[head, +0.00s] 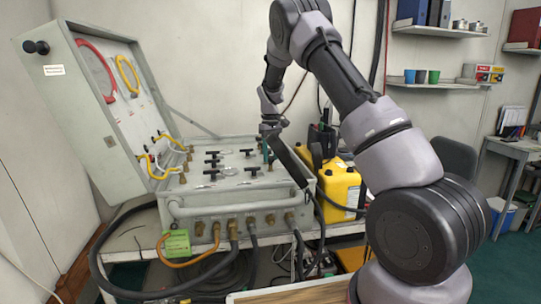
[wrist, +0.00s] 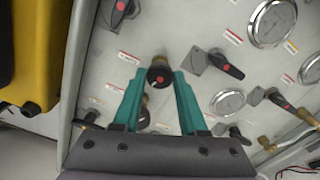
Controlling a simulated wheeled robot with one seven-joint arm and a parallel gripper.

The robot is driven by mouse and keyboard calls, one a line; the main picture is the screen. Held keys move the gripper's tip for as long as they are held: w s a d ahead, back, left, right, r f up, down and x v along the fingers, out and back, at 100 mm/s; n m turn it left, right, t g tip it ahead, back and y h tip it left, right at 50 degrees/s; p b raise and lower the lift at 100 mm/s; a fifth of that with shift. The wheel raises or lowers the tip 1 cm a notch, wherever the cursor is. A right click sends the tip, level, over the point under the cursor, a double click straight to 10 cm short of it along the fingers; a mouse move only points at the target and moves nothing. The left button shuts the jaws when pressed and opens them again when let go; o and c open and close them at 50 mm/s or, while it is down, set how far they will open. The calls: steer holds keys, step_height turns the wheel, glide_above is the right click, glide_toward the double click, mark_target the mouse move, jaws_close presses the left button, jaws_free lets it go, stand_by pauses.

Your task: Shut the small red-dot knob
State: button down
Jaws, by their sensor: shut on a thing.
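The small round black knob with a red dot (wrist: 159,77) sits on a brass stem on the grey panel, in the wrist view. My gripper (wrist: 158,80) has its two teal fingers on either side of this knob, shut on it. In the head view my gripper (head: 267,152) reaches down to the right part of the panel face (head: 215,178), and the knob is hidden there. Another small dark knob (wrist: 144,112) shows between the fingers, nearer the gripper body.
Black lever handles with red dots (wrist: 227,66) and round gauges (wrist: 228,102) stand close by on the panel. The case's open lid (head: 85,110) rises at the left. A yellow container (head: 340,187) stands right of the case. Hoses hang in front.

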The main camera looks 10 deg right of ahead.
mark_target(270, 157)
steer(key=m, duration=0.6)
steer(key=shift+m, duration=0.4)
steer(key=m, duration=0.6)
steer(key=shift+m, duration=0.3)
steer(key=shift+c, duration=2.3)
jaws_free()
step_height(270, 157, up, 11)
